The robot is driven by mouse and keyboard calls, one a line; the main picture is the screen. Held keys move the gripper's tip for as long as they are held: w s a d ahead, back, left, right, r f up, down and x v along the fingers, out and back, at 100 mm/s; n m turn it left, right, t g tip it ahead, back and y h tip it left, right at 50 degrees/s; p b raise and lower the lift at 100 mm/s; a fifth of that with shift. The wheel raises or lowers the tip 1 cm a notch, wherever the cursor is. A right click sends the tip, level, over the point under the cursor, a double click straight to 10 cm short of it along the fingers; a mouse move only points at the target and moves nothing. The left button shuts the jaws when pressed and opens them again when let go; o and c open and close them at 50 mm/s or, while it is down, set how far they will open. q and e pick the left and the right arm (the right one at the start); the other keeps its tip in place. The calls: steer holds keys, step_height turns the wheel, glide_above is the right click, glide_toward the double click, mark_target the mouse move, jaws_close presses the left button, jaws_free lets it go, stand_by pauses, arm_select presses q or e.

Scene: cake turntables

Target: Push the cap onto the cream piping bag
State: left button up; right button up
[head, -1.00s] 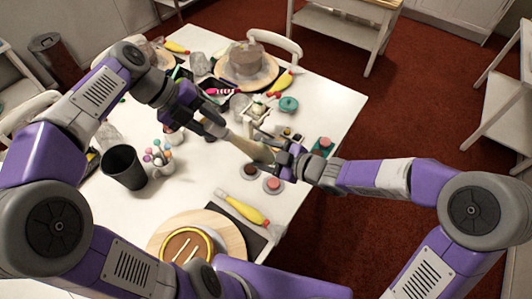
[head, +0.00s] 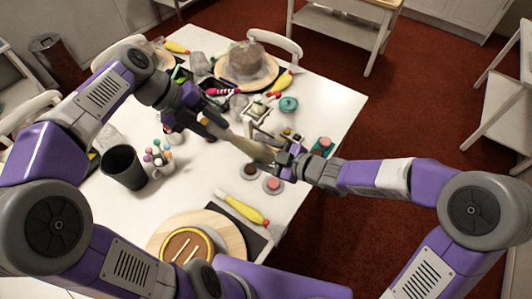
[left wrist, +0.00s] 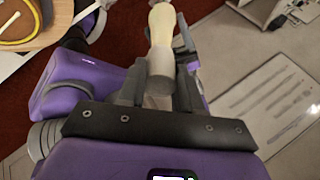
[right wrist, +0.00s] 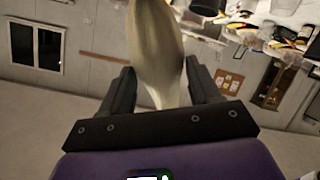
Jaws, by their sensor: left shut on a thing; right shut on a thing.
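The cream piping bag (head: 250,148) lies between my two grippers above the table in the head view. My right gripper (head: 281,159) is shut on it, and its pale body fills the space between the fingers in the right wrist view (right wrist: 155,50). My left gripper (head: 226,134) is shut on a grey-tan cylinder, which looks like the cap (left wrist: 160,63). In the left wrist view the cap lines up with the pale bag (left wrist: 161,22) beyond it. They appear to meet, but I cannot tell whether the cap is seated. The fingers hide part of both.
A black cup (head: 123,167) and a holder with several coloured sticks (head: 158,157) stand left of the grippers. Two small round pots (head: 273,185) sit just below. A yellow piping bag (head: 243,210) and a cake on a board (head: 235,240) lie nearer. A grey cake (head: 247,63) stands behind.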

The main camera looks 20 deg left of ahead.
stand_by(0.3)
arm_select(q)
steer(key=o, duration=1)
steer(key=v, duration=1.2)
steer(key=shift+d, duration=0.1)
